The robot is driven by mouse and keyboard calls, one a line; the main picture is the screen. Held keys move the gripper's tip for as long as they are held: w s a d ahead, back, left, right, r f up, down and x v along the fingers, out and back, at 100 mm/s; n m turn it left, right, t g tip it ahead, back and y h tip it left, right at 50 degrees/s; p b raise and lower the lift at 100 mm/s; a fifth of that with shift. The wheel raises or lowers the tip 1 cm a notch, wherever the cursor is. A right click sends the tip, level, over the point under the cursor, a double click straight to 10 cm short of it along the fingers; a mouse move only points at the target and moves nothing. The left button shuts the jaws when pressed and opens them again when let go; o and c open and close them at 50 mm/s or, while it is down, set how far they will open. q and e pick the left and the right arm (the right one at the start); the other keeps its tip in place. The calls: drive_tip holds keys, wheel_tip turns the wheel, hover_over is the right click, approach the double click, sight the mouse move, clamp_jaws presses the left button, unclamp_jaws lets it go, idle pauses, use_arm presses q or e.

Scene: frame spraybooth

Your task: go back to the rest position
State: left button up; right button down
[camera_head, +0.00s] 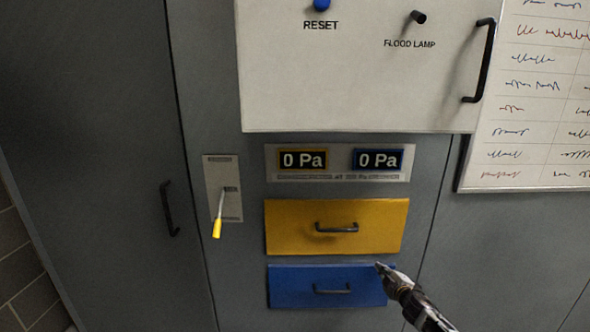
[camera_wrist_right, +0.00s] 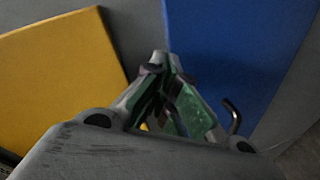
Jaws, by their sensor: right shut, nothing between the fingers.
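My right gripper (camera_head: 380,267) shows at the lower right of the head view, in front of the upper right corner of the blue drawer (camera_head: 290,287). Its fingers are together with nothing between them. In the right wrist view the gripper (camera_wrist_right: 160,58) points toward the blue drawer front (camera_wrist_right: 240,50), with the yellow drawer front (camera_wrist_right: 60,75) at the left. Whether the fingertips touch the blue front, I cannot tell. My left gripper is in neither view.
A yellow drawer (camera_head: 290,226) sits above the blue one. Two pressure displays (camera_head: 340,176), a lever with a yellow tip (camera_head: 217,228) and a white panel (camera_head: 350,100) with a black handle are on the grey cabinet. A whiteboard (camera_head: 540,110) hangs at the right.

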drive_tip(key=s+d+f+m+g+h, duration=0.1)
drive_tip(key=s+d+f+m+g, duration=0.15)
drive_tip(key=s+f, duration=0.45)
drive_tip(key=s+d+f+m+g+h, duration=0.15)
drive_tip(key=d+f, duration=0.25)
drive_tip(key=f, duration=0.6)
drive_tip(key=s+d+f+m+g+h, duration=0.1)
drive_tip(key=s+d+f+m, duration=0.3)
drive_tip(key=f, duration=0.5)
drive_tip(key=s+a+f+m+g, duration=0.1)
drive_tip(key=s+f+g, duration=0.1)
drive_tip(key=s+f, duration=0.75)
drive_tip(key=s+a+f+m+g, duration=0.1)
drive_tip(key=s+a+f+g, duration=0.1)
drive_tip(key=s+f, duration=0.8)
drive_tip(key=s+a+f+g, duration=0.1)
drive_tip(key=s+a+f, duration=0.1)
drive_tip(key=s, duration=1)
drive_tip(key=s+a+f+g, duration=0.2)
drive_tip(key=s+a+f, duration=0.1)
drive_tip(key=s, duration=1)
drive_tip(key=s+a+f+m+g, duration=0.1)
drive_tip(key=s+a+f+g, duration=0.1)
drive_tip(key=s, duration=1)
drive_tip(key=shift+s+a+f+y, duration=0.15)
drive_tip(key=shift+a+f+y, duration=0.15)
drive_tip(key=shift+a, duration=0.45)
